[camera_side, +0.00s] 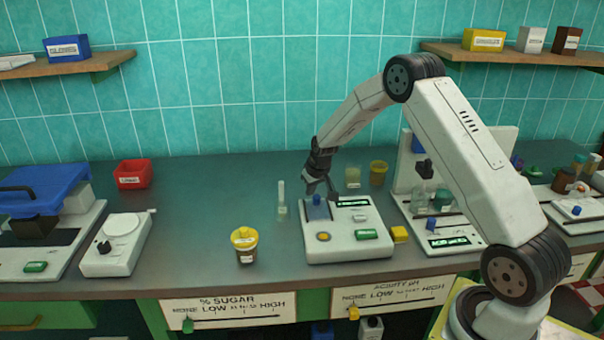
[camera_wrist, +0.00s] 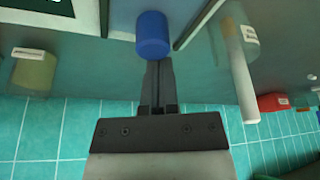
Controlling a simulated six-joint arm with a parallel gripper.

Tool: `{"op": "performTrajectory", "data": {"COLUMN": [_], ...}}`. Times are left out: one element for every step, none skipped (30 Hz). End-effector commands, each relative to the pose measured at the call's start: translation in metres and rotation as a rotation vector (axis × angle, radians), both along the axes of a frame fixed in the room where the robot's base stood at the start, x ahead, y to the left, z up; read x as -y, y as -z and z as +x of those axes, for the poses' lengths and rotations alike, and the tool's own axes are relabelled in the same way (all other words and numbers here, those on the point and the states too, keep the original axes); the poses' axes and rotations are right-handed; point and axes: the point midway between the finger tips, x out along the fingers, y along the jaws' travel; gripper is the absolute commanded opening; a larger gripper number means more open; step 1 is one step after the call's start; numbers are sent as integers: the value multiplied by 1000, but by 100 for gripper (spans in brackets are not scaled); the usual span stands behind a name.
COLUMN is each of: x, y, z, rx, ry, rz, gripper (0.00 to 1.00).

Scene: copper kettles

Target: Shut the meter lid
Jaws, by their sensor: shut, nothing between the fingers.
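The white meter (camera_side: 348,240) stands on the counter, with a small display, a green label and a round yellow-ringed button on its top. A short blue cylinder (camera_side: 317,208) stands at its back left; it also shows at the top of the wrist view (camera_wrist: 152,35). I cannot make out a separate lid or whether it is open. My gripper (camera_side: 325,190) is just above and behind the blue cylinder. In the wrist view its shut, empty fingers (camera_wrist: 155,70) end at the cylinder's near edge; I cannot tell if they touch.
A clear vessel with a white rod (camera_side: 282,200) stands left of the meter. A yellow-lidded jar (camera_side: 244,245) is at the front left.

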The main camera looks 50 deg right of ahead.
Motion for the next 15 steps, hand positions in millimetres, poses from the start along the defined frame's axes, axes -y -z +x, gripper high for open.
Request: {"op": "performTrajectory", "data": {"x": [-1,-1,-1,-1,-2,-2,-2,-2,-2,-2,-2,-2,-2,-2,-2], "y": [0,0,0,0,0,0,0,0,0,0,0,0,0,0,0], "z": [-2,-3,-4,-5,-6,-6,-6,-6,-6,-6,-6,-6,-6,-6,-6], "rx": [-1,0,0,0,0,0,0,1,1,1,1,1,0,0,0], "ry": [1,1,1,1,1,1,1,1,1,1,1,1,1,1,1], "rz": [1,0,0,0,0,0,0,0,0,0,0,0,0,0,0], "gripper": [0,0,0,0,0,0,0,0,0,0,0,0,0,0,0]}}
